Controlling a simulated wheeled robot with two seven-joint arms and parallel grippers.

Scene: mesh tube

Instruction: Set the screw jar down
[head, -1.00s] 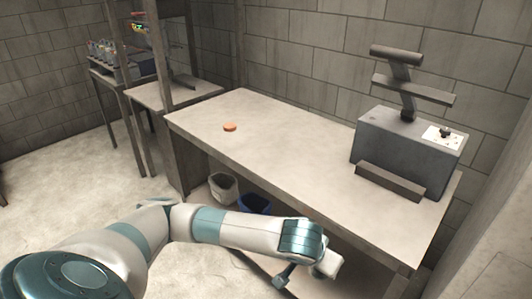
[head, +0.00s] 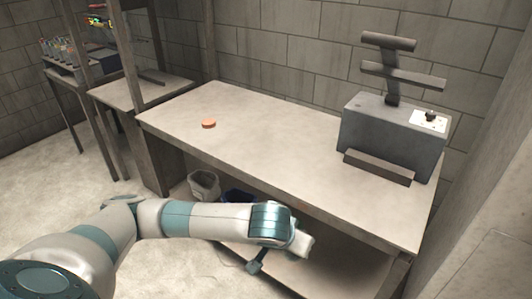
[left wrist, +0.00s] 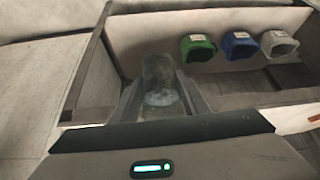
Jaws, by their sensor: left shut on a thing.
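A clear, see-through jar (left wrist: 160,82) stands out in the left wrist view, with something pale blue-grey inside near its lower end. My left gripper (left wrist: 161,90) is shut on it, one finger along each side. In the head view my left arm reaches in front of the workbench (head: 265,148), with its wrist beside the front edge; the fingers and jar cannot be made out there. A flat orange disc (head: 208,123), perhaps a lid, lies on the bench top toward the left. My right gripper is not in view.
A grey machine (head: 393,135) with dark bars stands at the bench's right end. The bench top between it and the disc is clear. Green (left wrist: 198,47), blue (left wrist: 239,45) and white (left wrist: 279,44) bins stand under the bench. A smaller table (head: 145,91) is at the left.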

